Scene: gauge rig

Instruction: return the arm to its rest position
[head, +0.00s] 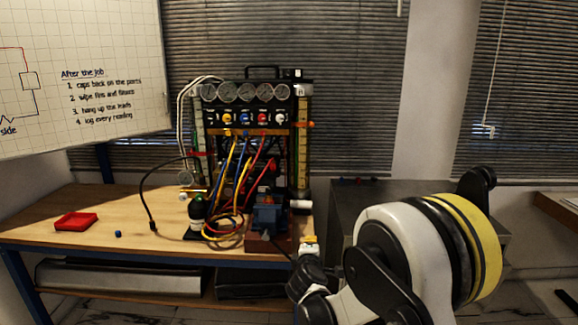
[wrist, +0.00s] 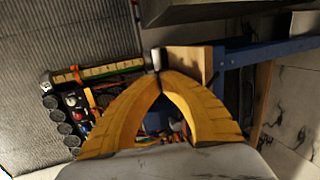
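My gripper (wrist: 164,76) shows in the wrist view as two curved yellow fingers whose tips come together. Nothing is seen between the tips. A small white cylinder (wrist: 157,58) shows just beyond the tips; I cannot tell how far off it is. In the head view my arm (head: 400,250) is folded large at the lower right, in front of the grey cabinet. My fingers are not clearly made out there.
The gauge rig (head: 250,92) with hoses stands on the wooden bench (head: 90,225), near a blue vise (head: 270,216) and a dark bottle (head: 197,211). A red tray (head: 76,221) and small blue cap (head: 118,234) lie left. A grey cabinet (head: 345,200) stands right.

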